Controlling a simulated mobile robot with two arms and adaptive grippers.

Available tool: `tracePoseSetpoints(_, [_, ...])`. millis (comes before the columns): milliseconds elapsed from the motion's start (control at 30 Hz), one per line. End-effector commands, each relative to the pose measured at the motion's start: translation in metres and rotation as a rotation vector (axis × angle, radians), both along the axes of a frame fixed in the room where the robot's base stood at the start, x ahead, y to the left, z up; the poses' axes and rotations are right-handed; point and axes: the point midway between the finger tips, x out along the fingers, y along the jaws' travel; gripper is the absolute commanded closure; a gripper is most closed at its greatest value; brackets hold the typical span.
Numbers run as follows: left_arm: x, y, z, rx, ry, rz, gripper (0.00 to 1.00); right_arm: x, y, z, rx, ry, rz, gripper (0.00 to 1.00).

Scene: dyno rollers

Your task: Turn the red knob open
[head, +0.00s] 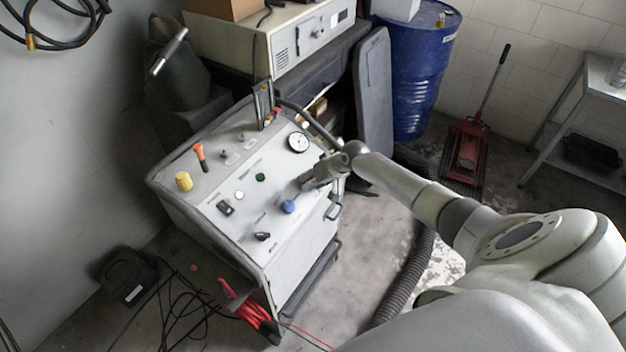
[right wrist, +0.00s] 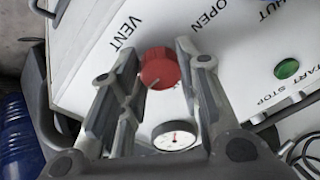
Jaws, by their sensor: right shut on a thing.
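The red knob (right wrist: 160,68) shows in the right wrist view on the white panel, below the printed words VENT and OPEN. A small pale mark shows on its lower edge. My right gripper (right wrist: 158,52) has its two fingers on opposite sides of the knob, shut on it. In the head view my right gripper (head: 304,183) is at the right part of the panel of the grey cart (head: 215,245), and it hides the knob there. My left gripper is in neither view.
The panel also carries a gauge (head: 298,142), a blue knob (head: 289,207), a green button (head: 260,177), a yellow knob (head: 184,181) and an orange-handled lever (head: 200,153). A blue drum (head: 420,75) and a red floor jack (head: 466,150) stand behind. Hoses lie on the floor.

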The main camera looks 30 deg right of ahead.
Motion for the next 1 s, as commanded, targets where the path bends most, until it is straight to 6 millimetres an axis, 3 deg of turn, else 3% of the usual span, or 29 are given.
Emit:
tracePoseSetpoints(167, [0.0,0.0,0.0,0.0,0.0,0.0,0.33,0.001,-0.001,0.001,0.001,-0.004,-0.002,0.92])
tracePoseSetpoints(200, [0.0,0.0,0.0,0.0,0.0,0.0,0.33,0.001,-0.001,0.001,0.001,-0.004,-0.002,0.63])
tracePoseSetpoints(333, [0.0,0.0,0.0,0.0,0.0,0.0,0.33,0.001,0.0,0.001,0.0,-0.003,0.0,0.47])
tracePoseSetpoints(733, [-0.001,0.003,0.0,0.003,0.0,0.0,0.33,-0.001,-0.001,0.002,-0.001,-0.001,0.001,0.46])
tracePoseSetpoints(1000, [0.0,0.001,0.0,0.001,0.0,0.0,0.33,-0.016,-0.007,0.025,-0.002,-0.002,0.002,0.46])
